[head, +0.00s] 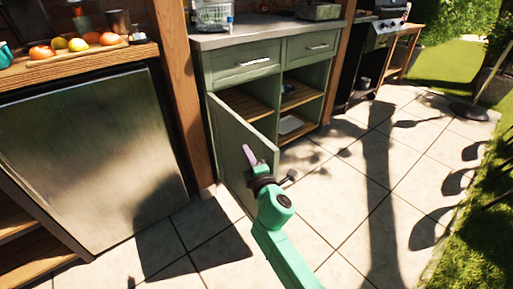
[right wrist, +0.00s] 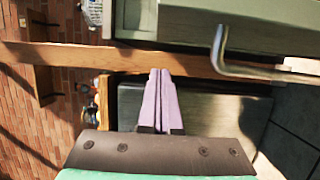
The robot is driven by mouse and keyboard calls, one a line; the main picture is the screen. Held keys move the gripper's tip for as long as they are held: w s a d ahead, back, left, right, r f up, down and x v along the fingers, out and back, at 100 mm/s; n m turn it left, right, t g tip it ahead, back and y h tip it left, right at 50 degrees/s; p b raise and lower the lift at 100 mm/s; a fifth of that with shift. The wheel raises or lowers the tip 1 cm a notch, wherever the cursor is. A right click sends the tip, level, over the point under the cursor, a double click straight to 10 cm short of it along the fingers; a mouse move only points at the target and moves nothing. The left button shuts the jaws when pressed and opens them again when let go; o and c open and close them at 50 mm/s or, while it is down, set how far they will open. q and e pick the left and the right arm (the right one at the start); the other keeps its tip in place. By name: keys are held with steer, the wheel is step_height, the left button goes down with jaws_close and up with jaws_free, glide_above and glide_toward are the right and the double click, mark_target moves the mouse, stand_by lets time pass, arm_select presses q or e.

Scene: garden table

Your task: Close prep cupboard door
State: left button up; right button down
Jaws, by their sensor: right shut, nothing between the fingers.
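The prep cupboard (head: 243,62) is green with two drawers on top and open shelves below. Its door (head: 235,140) stands wide open, hinged on the left and swung out toward me. In the right wrist view the green door (right wrist: 250,22) fills the top right, with a bent metal handle (right wrist: 232,66) on it. My right gripper (head: 250,155) is shut and empty, with purple fingers in front of the door panel; the closed fingers also show in the wrist view (right wrist: 158,98). I cannot tell if they touch the door. My left gripper is out of view.
A metal-fronted fridge (head: 90,160) stands left of a wooden post (head: 176,80), with fruit (head: 75,44) on the counter above. A grill (head: 383,30) stands at the right. The paved floor (head: 350,200) right of the cupboard is clear.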

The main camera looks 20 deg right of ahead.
steer(key=w+d, duration=0.1)
steer(key=d, duration=0.1)
steer(key=w+d, duration=0.1)
steer(key=shift+w+d, duration=0.35)
steer(key=shift+d, duration=0.1)
